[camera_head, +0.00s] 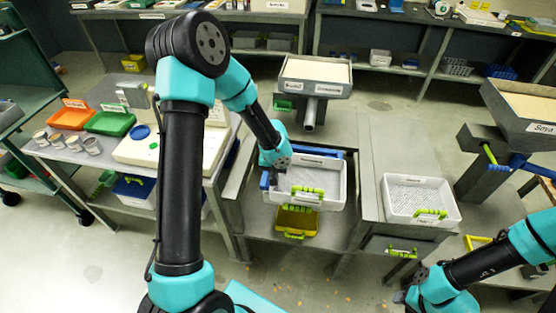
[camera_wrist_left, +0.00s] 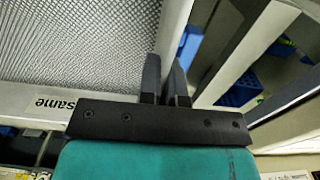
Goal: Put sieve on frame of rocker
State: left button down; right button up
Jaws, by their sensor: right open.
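A white sieve tray (camera_head: 337,200) with a mesh floor and green clips is at the middle station, over the blue frame (camera_head: 264,181) of the rocker. Blue parts show along its left and back sides; I cannot tell whether it rests fully on the frame. My left gripper (camera_head: 272,172) is at the sieve's left wall. In the left wrist view its fingers (camera_wrist_left: 165,78) are close together around the sieve's white wall, beside the mesh (camera_wrist_left: 80,40) and a label ending in "same". My right gripper (camera_head: 405,295) is open and empty at the lower right, below the right table.
A second white sieve tray (camera_head: 388,205) lies on the grey table to the right. A yellow bin (camera_head: 296,222) sits below the middle station. A hopper (camera_head: 315,75) with a spout stands behind it. A bench with an orange tray (camera_head: 70,118) and green tray (camera_head: 110,123) is at left.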

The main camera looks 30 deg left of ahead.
pick_arm(q)
jog(key=w+a, duration=0.2)
jog(key=w, duration=0.1)
jog(key=w+a, duration=0.2)
jog(key=w, duration=0.1)
jog(key=w+a+f, duration=0.1)
jog(key=w+a, duration=0.1)
jog(key=w, duration=0.1)
jog(key=shift+w, duration=0.25)
jog(key=shift+w+a, duration=0.1)
jog(key=shift+w, duration=0.2)
jog(key=shift+f, duration=1.9)
jog(key=c, duration=1.3)
grip_release()
notch_tip(320, 180, up, 12)
